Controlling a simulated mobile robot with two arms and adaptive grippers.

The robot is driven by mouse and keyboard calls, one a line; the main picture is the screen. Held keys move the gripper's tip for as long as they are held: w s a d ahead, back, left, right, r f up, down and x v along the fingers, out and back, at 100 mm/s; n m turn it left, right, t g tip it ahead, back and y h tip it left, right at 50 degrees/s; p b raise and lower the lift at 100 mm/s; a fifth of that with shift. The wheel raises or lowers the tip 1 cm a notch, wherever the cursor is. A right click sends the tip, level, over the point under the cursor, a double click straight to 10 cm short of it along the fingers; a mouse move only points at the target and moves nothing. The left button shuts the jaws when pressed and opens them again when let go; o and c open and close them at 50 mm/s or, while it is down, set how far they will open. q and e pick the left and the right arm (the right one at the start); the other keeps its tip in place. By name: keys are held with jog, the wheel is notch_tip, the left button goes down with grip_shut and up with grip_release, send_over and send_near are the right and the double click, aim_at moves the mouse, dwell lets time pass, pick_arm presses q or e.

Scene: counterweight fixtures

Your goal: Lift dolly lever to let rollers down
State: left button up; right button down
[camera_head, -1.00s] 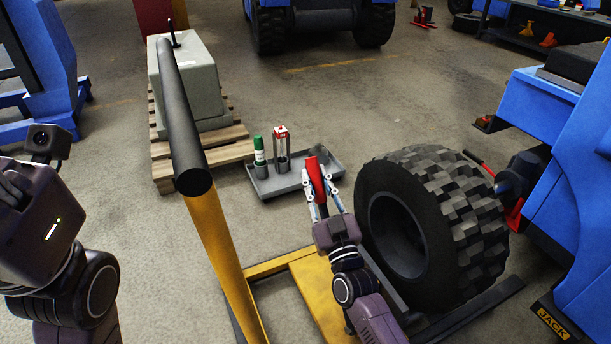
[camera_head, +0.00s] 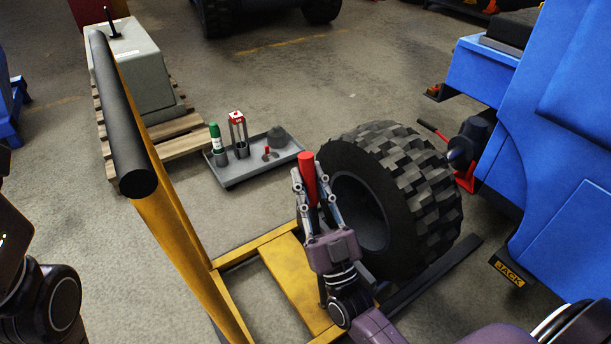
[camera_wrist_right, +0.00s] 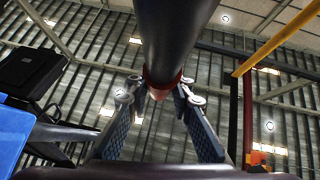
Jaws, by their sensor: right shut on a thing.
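The dolly has a yellow frame (camera_head: 290,272) and a tall yellow post with a thick black top bar (camera_head: 122,130). A large knobby tyre (camera_head: 405,190) stands upright at the dolly. The lever's red grip (camera_head: 308,180) points up in front of the tyre. My right gripper (camera_head: 310,188) is shut on this grip, one finger on each side. In the right wrist view, a dark bar with a red band (camera_wrist_right: 165,82) runs between the two fingers (camera_wrist_right: 158,120). The lever's lower end and the rollers are hidden. My left gripper is out of view; only part of that arm shows.
A grey tray (camera_head: 235,170) holds a green-capped tube, a red-topped holder and small parts. Behind it, a grey block (camera_head: 138,75) sits on a wooden pallet (camera_head: 180,138). A blue machine (camera_head: 565,150) fills the right side. Floor left of the dolly is clear.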

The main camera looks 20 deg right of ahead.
jog(key=shift+s, duration=0.25)
jog(key=c, duration=1.7)
grip_release()
jog(key=shift+s+d, duration=0.15)
jog(key=v, duration=0.6)
jog(key=shift+f, duration=0.1)
jog(key=shift+s+f, duration=0.4)
jog(key=shift+s, duration=0.2)
